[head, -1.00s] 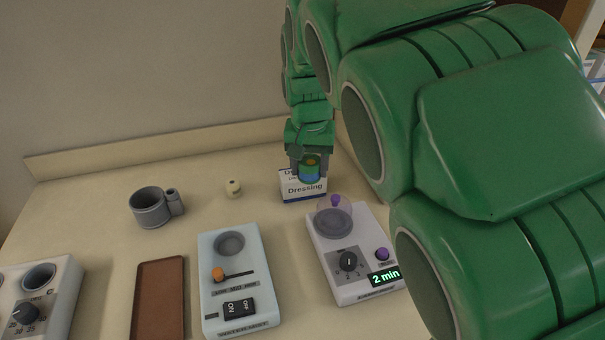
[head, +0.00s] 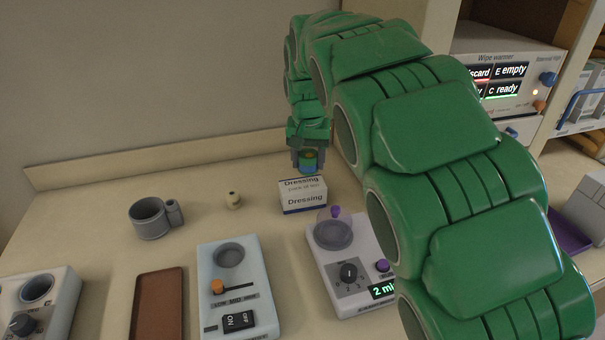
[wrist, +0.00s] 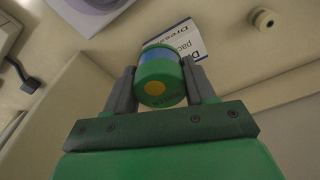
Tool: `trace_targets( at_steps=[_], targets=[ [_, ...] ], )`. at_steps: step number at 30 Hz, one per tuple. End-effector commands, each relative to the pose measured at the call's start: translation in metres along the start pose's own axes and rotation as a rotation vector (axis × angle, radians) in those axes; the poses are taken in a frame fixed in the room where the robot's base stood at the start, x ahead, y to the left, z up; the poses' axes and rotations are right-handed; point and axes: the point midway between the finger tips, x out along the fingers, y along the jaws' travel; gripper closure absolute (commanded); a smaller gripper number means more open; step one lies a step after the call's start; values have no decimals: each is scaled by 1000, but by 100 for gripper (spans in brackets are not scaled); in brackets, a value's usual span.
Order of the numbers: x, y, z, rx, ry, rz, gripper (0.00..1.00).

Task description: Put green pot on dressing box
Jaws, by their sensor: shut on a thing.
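The green pot (head: 308,161) has a blue band and a yellow-orange dot on its end. My gripper (head: 308,158) is shut on it, with a grey finger on each side. The pot and my gripper (wrist: 162,84) also show in the wrist view, where the pot (wrist: 160,82) covers part of the dressing box. The dressing box (head: 304,199) is white with blue lettering and stands on the counter near the back. In the head view the pot is just above and behind the box's top; I cannot tell whether they touch. The box also shows in the wrist view (wrist: 186,40).
A device with a purple knob and timer display (head: 348,262) stands in front of the box. A wipe warmer (head: 500,75) is at right.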

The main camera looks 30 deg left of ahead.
Motion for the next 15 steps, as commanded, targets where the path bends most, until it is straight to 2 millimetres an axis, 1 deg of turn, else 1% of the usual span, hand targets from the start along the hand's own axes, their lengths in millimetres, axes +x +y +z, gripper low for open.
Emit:
trace_targets(
  at_steps=[1,6,15],
  targets=[
    [3,-2,-5,-1,0,-1,76],
    [13,-6,-20,0,-3,0,76],
    [49,-15,-42,0,0,0,76]
  ],
)
